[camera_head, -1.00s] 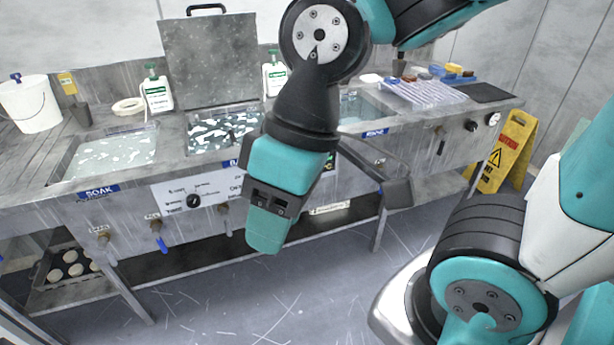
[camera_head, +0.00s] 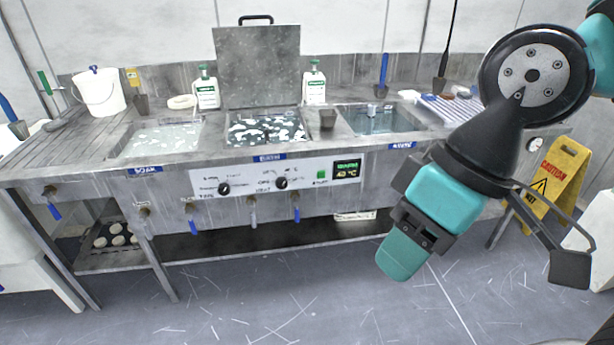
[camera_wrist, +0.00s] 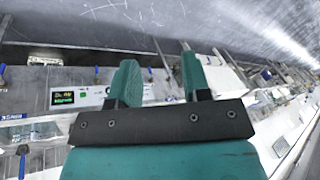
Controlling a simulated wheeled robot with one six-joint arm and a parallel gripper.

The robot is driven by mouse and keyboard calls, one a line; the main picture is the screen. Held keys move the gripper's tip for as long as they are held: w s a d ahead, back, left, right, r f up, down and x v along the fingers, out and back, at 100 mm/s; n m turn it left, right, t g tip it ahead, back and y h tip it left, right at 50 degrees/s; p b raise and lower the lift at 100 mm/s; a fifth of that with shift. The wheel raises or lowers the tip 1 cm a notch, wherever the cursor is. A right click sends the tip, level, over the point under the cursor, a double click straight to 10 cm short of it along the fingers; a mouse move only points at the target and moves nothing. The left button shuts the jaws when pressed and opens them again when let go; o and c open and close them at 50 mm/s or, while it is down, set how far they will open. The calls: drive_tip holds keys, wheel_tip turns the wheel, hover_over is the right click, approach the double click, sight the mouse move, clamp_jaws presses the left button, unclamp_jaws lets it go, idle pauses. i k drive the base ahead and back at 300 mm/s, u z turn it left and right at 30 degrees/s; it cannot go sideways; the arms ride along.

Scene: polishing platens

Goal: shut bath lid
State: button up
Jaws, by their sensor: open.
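The bath lid (camera_head: 256,66) is a speckled grey plate with a dark handle (camera_head: 256,19) on its top edge. It stands upright, open, at the back of the middle bath (camera_head: 266,128), whose water carries white floating patches. My gripper (camera_head: 404,262) hangs in front of the bench at the right, pointing down, well apart from the lid. In the wrist view my gripper (camera_wrist: 158,82) shows two teal fingers apart with nothing between them. The lid cannot be made out in the wrist view.
The soak basin (camera_head: 160,140) is left of the bath and another basin (camera_head: 380,120) is right. Two white bottles (camera_head: 207,90) (camera_head: 314,84) flank the lid. A dark cup (camera_head: 328,120) stands at the bath's right edge. A yellow caution sign (camera_head: 558,185) stands at right. Floor in front is clear.

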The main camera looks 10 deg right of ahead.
sight(259, 67)
drive_tip(key=u, duration=0.7)
drive_tip(key=i, duration=0.9)
drive_tip(key=u, duration=0.75)
drive_tip(key=i, duration=1.85)
drive_tip(key=z, duration=0.6)
